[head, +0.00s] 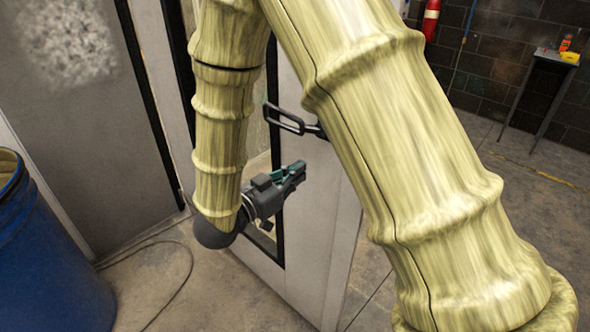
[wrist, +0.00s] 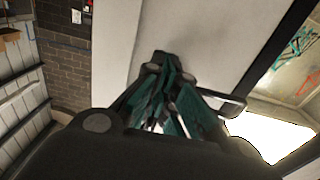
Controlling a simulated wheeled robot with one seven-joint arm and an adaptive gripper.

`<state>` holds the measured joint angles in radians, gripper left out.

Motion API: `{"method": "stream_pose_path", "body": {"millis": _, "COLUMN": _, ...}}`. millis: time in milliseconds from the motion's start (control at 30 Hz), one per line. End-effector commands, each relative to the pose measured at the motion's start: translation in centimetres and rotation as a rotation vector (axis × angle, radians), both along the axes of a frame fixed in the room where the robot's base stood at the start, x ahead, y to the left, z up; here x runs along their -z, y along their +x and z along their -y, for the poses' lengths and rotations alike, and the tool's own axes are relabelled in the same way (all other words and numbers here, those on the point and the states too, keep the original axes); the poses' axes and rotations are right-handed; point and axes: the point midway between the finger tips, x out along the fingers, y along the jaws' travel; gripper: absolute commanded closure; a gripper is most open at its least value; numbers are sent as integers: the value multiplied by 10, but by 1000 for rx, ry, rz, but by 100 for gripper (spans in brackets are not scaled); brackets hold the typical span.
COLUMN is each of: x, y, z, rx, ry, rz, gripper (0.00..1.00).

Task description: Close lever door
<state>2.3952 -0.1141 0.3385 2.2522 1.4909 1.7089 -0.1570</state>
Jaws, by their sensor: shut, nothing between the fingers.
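The door (head: 318,215) is a pale grey panel with a tall dark-framed window, standing out over the floor in the head view. Its black lever handle (head: 284,119) is a loop near the door's free edge, partly hidden by my arm. My gripper (head: 300,170) is below the handle, in front of the door face, with its fingers shut and empty. In the wrist view the door face (wrist: 215,35) fills the middle, behind my gripper (wrist: 160,60). A dark bar that looks like the handle (wrist: 222,101) shows just right of the fingers. Contact cannot be told.
A blue drum (head: 50,260) stands at the left. A thin cable (head: 185,265) lies on the floor near it. A small side table (head: 553,58) and a red extinguisher (head: 431,20) are at the back right. The floor right of the door is mostly clear.

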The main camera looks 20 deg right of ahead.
Motion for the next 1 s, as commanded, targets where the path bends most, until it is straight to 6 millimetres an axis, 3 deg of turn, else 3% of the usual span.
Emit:
{"method": "stream_pose_path", "body": {"millis": 600, "x": -2, "y": 37, "z": 89, "rx": -1, "ry": 2, "rz": -2, "gripper": 100}}
{"method": "stream_pose_path", "body": {"millis": 1000, "x": 1, "y": 43, "z": 103, "rx": -4, "ry": 1, "rz": 0, "gripper": 100}}
